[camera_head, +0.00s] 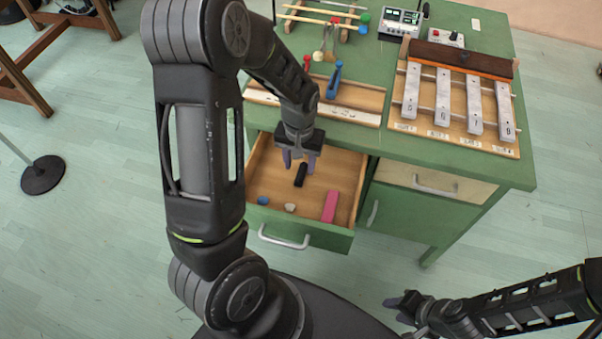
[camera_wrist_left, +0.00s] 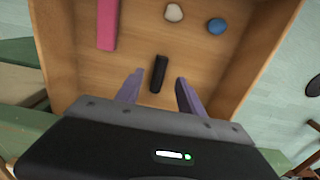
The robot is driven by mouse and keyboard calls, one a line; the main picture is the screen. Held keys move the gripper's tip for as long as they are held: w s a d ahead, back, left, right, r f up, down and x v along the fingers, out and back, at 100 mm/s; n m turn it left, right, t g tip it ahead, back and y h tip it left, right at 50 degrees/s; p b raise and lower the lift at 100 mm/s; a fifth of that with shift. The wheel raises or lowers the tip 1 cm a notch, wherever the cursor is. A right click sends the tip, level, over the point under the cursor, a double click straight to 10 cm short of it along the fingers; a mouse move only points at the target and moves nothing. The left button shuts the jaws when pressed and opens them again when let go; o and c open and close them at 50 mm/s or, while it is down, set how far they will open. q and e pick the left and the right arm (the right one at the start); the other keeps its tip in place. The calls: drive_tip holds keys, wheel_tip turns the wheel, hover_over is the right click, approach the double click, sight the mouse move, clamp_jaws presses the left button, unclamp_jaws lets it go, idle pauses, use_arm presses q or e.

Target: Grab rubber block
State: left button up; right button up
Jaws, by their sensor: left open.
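A small black block (camera_head: 301,175), which looks like the rubber block, lies in the open drawer (camera_head: 286,224) of the green desk. My left gripper (camera_head: 299,160) is above the drawer, open and empty. In the left wrist view the black block (camera_wrist_left: 158,74) shows between the two purple fingers (camera_wrist_left: 160,82), apart from both; I cannot tell the height left above it. My right gripper (camera_head: 399,302) is low at the right, away from the desk; its finger gap is unclear.
The drawer also holds a pink bar (camera_head: 330,207), a blue ball (camera_head: 263,200) and a whitish lump (camera_head: 290,207). Drawer walls stand around them. The green desktop (camera_head: 385,100) above carries a metal-bar instrument (camera_head: 474,100) and wooden boards.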

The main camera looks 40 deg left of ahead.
sight(300, 174)
use_arm(q)
wheel_tip(300, 174, down, 5)
drive_tip(key=shift+w+f, duration=0.1)
idle(0.7)
clamp_jaws()
idle(0.4)
